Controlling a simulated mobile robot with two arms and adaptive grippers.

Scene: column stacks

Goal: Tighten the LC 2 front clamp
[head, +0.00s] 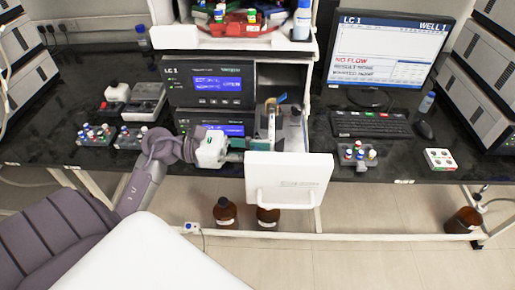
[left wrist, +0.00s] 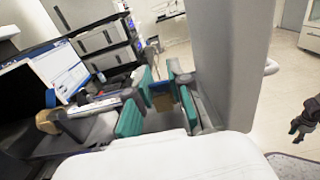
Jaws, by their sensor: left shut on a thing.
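An open drawer with a white front panel (head: 289,172) sticks out from the instrument stack in the head view. Its panel lettering is too small to read. Column hardware with metal and tan parts (head: 283,112) stands inside the drawer. My left gripper (head: 238,144) reaches in from the left at the drawer's near left side. In the left wrist view, its teal-padded fingers (left wrist: 160,106) are shut on a small part in the drawer, likely the front clamp, mostly hidden by the fingers. My right gripper (left wrist: 303,122) shows small and dark at the right edge; its opening is unclear.
The upper module (head: 208,84) reads LC 1; a second module (head: 222,129) lies below, partly behind my arm. The monitor (head: 390,55) shows LC 1, WELL 1 and NO FLOW. Vial racks (head: 95,134) stand left, another rack (head: 357,155) right. Brown bottles (head: 225,211) stand on the floor.

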